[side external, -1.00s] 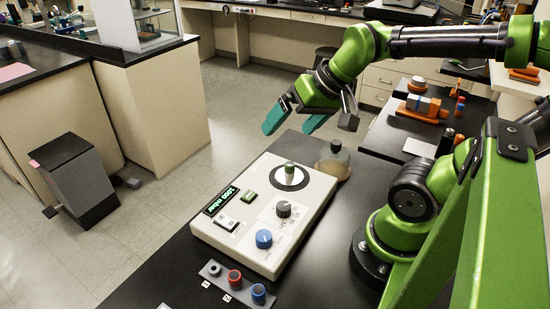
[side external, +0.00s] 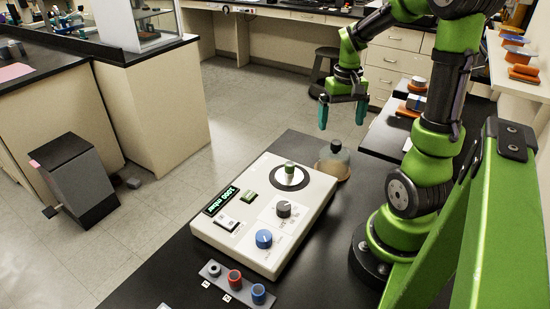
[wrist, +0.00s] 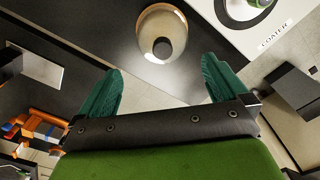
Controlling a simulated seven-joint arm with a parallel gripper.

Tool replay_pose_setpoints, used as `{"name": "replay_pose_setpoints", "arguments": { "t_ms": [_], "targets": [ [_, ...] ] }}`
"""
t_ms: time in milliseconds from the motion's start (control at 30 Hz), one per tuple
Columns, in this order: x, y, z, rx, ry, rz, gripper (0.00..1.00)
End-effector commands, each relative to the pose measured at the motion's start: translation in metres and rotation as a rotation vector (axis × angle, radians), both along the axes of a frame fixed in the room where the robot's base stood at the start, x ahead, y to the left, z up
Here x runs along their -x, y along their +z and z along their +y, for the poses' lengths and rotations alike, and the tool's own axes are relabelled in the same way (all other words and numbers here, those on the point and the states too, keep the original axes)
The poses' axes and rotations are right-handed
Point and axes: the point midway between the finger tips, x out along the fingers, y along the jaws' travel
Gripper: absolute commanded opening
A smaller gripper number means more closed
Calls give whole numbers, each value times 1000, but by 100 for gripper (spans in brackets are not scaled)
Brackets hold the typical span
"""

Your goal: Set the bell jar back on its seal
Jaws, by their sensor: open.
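The bell jar (side external: 333,163) is a clear, brownish dome with a dark knob on top. It stands upright on the black bench behind the coater's far right corner. In the wrist view the bell jar (wrist: 161,33) shows from above, ahead of the fingers. The seal is a dark ring (side external: 303,180) around a pale plate on the white coater (side external: 237,237), with a small green-topped piece standing at its centre. My gripper (side external: 342,118) is open and empty, fingers pointing down, above the bell jar and apart from it. Its teal fingertips also show in the wrist view (wrist: 167,82).
The coater carries a lit display (side external: 221,200), a black knob (side external: 284,209) and a blue knob (side external: 264,239). A grey strip with red and blue caps (side external: 235,279) lies in front. Orange items (side external: 408,108) stand on the bench at right.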

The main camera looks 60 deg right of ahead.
Motion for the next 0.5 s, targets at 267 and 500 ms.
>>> {"name": "replay_pose_setpoints", "arguments": {
  "t_ms": [267, 500],
  "targets": [
    [0, -37, 0, -1, -2, 0, 100],
    [-2, -63, 2, -4, -1, 2, 100]
  ]
}}
